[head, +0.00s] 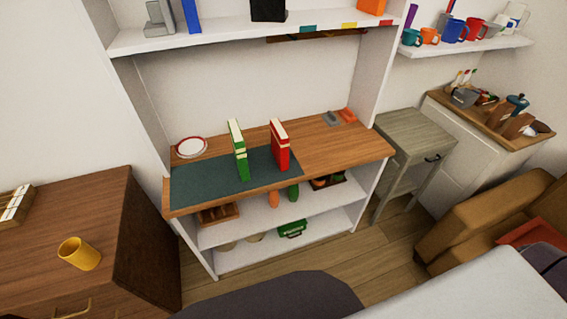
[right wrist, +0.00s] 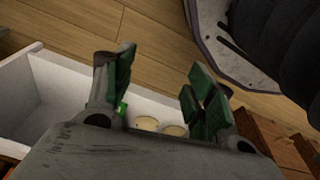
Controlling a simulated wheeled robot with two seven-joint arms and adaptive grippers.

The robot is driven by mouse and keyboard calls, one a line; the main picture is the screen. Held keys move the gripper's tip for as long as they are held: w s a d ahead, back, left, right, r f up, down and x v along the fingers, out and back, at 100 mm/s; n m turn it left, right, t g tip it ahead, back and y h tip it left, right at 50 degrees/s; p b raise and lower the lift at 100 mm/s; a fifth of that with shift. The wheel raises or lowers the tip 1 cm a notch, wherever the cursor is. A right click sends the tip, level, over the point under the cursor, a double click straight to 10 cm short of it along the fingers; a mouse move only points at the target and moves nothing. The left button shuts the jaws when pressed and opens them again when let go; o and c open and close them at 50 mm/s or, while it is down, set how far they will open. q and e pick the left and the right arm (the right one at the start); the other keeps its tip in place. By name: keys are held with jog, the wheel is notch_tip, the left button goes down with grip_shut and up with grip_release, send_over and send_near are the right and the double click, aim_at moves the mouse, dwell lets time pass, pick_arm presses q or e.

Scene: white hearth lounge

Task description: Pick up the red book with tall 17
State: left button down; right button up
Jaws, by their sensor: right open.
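The red book (head: 280,145) stands upright on the wooden desk top, on the right part of a dark green mat (head: 205,187). A green book (head: 238,150) stands upright to its left, with a gap between them. Neither gripper shows in the head view. In the right wrist view my right gripper (right wrist: 160,88) is open, with nothing between its green-padded fingers. The red book does not show in that view. My left gripper is in neither view.
A red-rimmed plate (head: 191,147) lies at the desk's back left. Small grey and orange items (head: 338,117) lie at its back right. A shelf (head: 240,34) runs above the desk. A wooden cabinet (head: 120,225) with a yellow cup (head: 79,253) stands left; a grey-green side table (head: 415,135) stands right.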

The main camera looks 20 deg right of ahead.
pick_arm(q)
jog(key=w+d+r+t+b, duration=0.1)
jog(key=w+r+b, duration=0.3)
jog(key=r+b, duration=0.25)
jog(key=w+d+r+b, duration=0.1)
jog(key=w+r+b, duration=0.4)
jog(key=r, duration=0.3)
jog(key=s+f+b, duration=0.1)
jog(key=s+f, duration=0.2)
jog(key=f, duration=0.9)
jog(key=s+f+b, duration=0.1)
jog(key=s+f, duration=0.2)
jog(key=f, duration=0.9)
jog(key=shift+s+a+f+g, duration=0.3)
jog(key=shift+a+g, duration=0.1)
pick_arm(e)
jog(key=w+r+t, duration=0.5)
jog(key=w+r, duration=0.6)
jog(key=r, duration=0.4)
jog(key=w+r+m+t, duration=0.1)
jog(key=w+r+t, duration=0.4)
jog(key=w+r, duration=0.7)
jog(key=w+a+r+t, duration=0.1)
jog(key=w+r+t, duration=0.5)
jog(key=w+r, duration=0.6)
notch_tip(320, 180, up, 8)
jog(key=shift+f+m, duration=0.2)
jog(key=shift+m, duration=0.2)
jog(key=shift+w+a, duration=0.1)
jog(key=shift+w, duration=0.05)
